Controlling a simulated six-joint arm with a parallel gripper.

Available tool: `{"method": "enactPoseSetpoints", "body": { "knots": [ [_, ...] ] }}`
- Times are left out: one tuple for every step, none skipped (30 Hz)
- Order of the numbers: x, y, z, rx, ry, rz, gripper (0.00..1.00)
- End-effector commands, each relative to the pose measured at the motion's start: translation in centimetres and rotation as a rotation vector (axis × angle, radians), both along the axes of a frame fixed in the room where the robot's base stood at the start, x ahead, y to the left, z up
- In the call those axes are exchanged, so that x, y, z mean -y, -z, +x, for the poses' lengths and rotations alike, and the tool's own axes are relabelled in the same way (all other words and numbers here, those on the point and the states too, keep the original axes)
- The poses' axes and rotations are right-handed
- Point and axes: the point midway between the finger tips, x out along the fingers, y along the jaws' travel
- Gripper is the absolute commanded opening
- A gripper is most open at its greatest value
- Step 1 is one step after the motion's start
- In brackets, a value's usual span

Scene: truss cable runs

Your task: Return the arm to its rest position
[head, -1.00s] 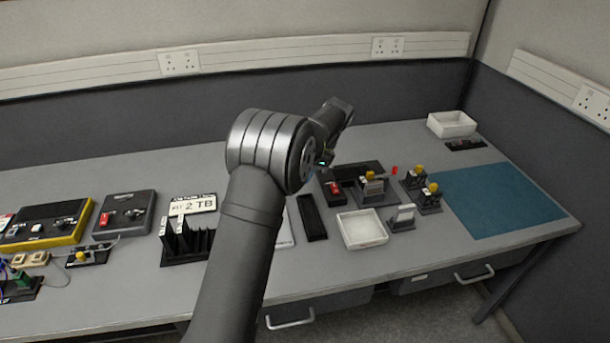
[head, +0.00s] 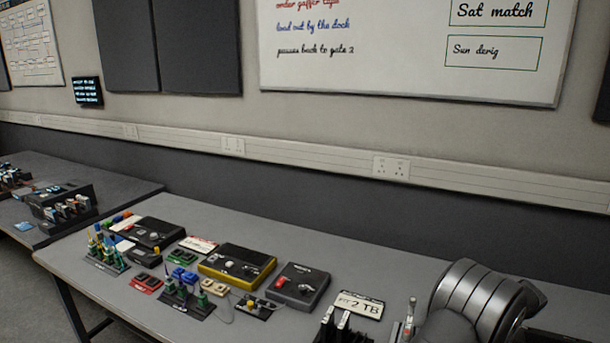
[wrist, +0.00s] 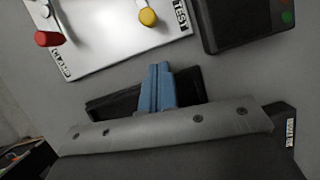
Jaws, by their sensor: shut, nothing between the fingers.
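My gripper (wrist: 158,88) shows in the wrist view with its two blue fingers pressed together and nothing between them. It points at the grey table over a dark flat piece (wrist: 105,104), which my gripper partly hides; I cannot tell whether they touch. In the head view only part of my arm (head: 478,303) shows, at the lower right, and the fingers are out of frame.
In the wrist view, a white panel (wrist: 105,45) with red and yellow knobs lies ahead, and a dark box (wrist: 245,22) is at the upper right.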

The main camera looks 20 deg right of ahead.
Motion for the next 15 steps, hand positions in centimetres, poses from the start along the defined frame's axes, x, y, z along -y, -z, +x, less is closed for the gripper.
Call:
{"method": "enactPoseSetpoints", "body": {
  "knots": [
    [-0.3, 0.3, 0.2, -0.004, 0.025, 0.001, 0.00],
    [-0.4, 0.2, 0.3, -0.008, 0.054, -0.002, 0.00],
    [-0.6, 0.2, 0.4, -0.013, 0.091, -0.003, 0.00],
    [-0.8, 0.2, 0.4, -0.017, 0.119, -0.003, 0.00],
    [-0.9, 0.3, 0.5, -0.020, 0.146, -0.004, 0.00],
    [-1.1, 0.3, 0.6, -0.024, 0.182, -0.005, 0.00],
    [-1.3, 0.3, 0.6, -0.027, 0.211, -0.006, 0.00],
    [-1.4, 0.3, 0.7, -0.030, 0.237, -0.006, 0.00],
    [-1.6, 0.4, 0.7, -0.033, 0.274, -0.008, 0.00],
    [-1.8, 0.4, 0.8, -0.036, 0.300, -0.008, 0.00],
    [-1.9, 0.4, 0.8, -0.037, 0.327, -0.010, 0.00],
    [-2.2, 0.4, 0.9, -0.040, 0.364, -0.009, 0.00],
    [-2.3, 0.4, 0.9, -0.042, 0.391, -0.009, 0.00],
    [-2.5, 0.4, 0.9, -0.043, 0.419, -0.010, 0.00],
    [-2.7, 0.4, 1.0, -0.045, 0.454, -0.010, 0.00]
  ]
}}
